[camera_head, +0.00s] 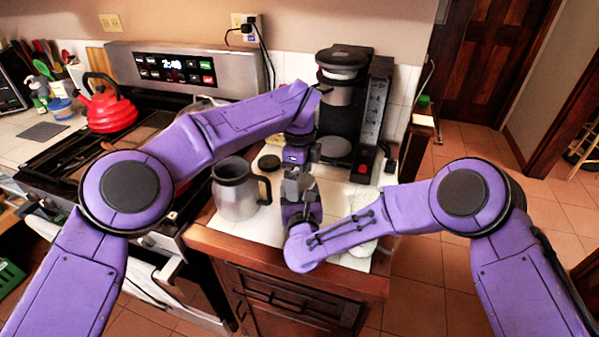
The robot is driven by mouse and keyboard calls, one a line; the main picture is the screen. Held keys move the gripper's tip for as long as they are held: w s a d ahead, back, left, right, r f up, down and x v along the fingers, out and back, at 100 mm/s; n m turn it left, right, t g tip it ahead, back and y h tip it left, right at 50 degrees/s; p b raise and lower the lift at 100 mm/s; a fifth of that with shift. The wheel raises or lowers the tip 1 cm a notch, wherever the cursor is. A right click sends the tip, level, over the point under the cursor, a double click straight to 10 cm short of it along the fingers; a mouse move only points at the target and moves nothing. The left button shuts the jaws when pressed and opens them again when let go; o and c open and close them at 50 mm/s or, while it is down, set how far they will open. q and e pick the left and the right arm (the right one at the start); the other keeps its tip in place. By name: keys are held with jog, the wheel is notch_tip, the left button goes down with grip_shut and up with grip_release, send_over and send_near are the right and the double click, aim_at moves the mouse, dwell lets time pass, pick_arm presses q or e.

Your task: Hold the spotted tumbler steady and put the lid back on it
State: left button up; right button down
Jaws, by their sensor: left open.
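I cannot make out the spotted tumbler for sure; the hands and arms cover the middle of the counter. My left gripper (299,172) reaches over the counter from the left and points down, with its jaws open. My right gripper (300,187) comes in from the lower right and points up just below it. Grey parts of both hands overlap there, so I cannot tell whether the right one is open or shut, or whether it holds anything.
A steel carafe (236,190) with a dark handle stands just left of the grippers. A black coffee maker (345,65) stands behind them. The stove with a red kettle (109,108) is at left. The wooden counter edge (240,248) runs in front.

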pick_arm(q)
jog(key=c, duration=1)
jog(key=m, duration=2.5)
jog(key=o, duration=1)
notch_tip(320, 180, up, 12)
